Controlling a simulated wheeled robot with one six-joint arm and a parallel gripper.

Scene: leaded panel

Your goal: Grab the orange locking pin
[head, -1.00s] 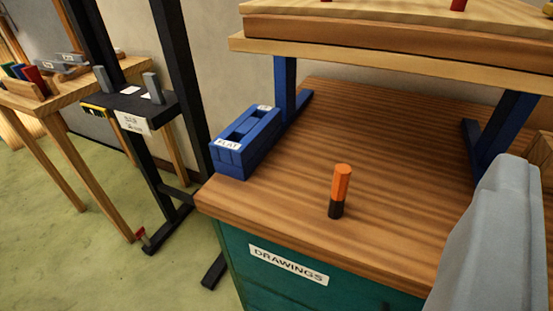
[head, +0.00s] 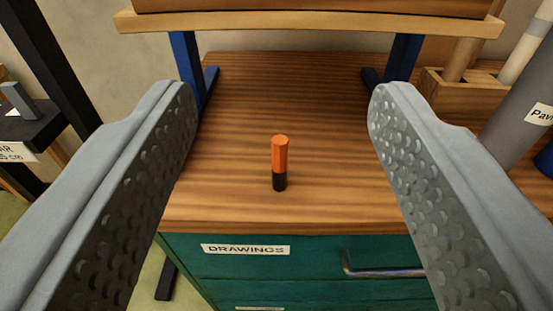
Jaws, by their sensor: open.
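The orange locking pin (head: 280,155) stands upright on the wooden top (head: 330,205) of a green cabinet, near its front edge. Its upper part is orange and its lower end is black. My gripper (head: 280,105) is open, with one grey dimpled finger at the left and the other at the right of the view. The pin shows between the two fingers, farther off than they are, and neither finger touches it.
A wooden shelf (head: 310,25) on blue legs stands over the back of the top. The green cabinet (head: 300,262) has a drawer labelled DRAWINGS and a metal handle (head: 385,272). A wooden holder (head: 455,98) and a grey tube (head: 520,110) stand at the right. A black stand (head: 50,75) is at the left.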

